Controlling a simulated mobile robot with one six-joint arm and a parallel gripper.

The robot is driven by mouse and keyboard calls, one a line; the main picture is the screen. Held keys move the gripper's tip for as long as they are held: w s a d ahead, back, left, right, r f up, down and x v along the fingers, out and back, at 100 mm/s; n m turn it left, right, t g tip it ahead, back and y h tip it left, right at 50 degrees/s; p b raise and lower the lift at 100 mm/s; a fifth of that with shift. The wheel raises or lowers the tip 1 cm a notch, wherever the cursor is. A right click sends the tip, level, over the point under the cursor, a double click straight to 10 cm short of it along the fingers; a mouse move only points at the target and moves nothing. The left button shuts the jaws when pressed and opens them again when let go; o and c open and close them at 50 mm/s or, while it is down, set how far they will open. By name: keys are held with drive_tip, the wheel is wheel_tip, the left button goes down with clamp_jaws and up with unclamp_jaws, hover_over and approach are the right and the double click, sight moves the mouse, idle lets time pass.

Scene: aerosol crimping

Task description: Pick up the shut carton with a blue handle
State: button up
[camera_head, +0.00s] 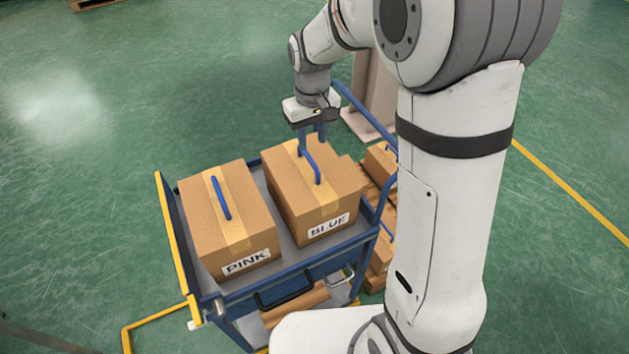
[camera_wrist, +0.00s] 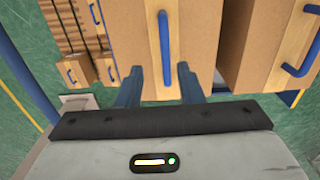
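Two shut cartons with blue handles stand on a cart. The carton labelled BLUE (camera_head: 338,193) is on the right, and the carton labelled PINK (camera_head: 253,205) is on the left. My gripper (camera_head: 311,140) is above the back edge of the BLUE carton, behind its blue handle (camera_head: 312,163). In the wrist view the two blue fingers (camera_wrist: 160,84) are apart with nothing between them. The BLUE carton's handle also shows there (camera_wrist: 165,50), just ahead of the fingertips. The PINK carton (camera_wrist: 255,45) is at the right of that view.
The blue cart (camera_head: 290,270) has raised rails and a yellow edge on the left. More cartons with blue handles (camera_head: 382,160) are stacked on the right behind the cart. A beige post (camera_head: 372,95) stands behind. Green floor is open at left.

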sight(308, 154)
drive_tip(key=f, duration=0.2)
drive_tip(key=f+p, duration=0.1)
drive_tip(key=f, duration=0.1)
drive_tip(key=a+f, duration=0.1)
drive_tip(key=f, duration=0.1)
drive_tip(key=shift+w+f+p, duration=0.15)
drive_tip(key=shift+w+p, duration=0.15)
drive_tip(key=shift+p, duration=0.05)
drive_tip(key=shift+f, duration=0.6)
drive_tip(key=shift+c, duration=0.3)
clamp_jaws()
drive_tip(key=shift+w+r, duration=0.1)
drive_tip(key=shift+w, duration=0.05)
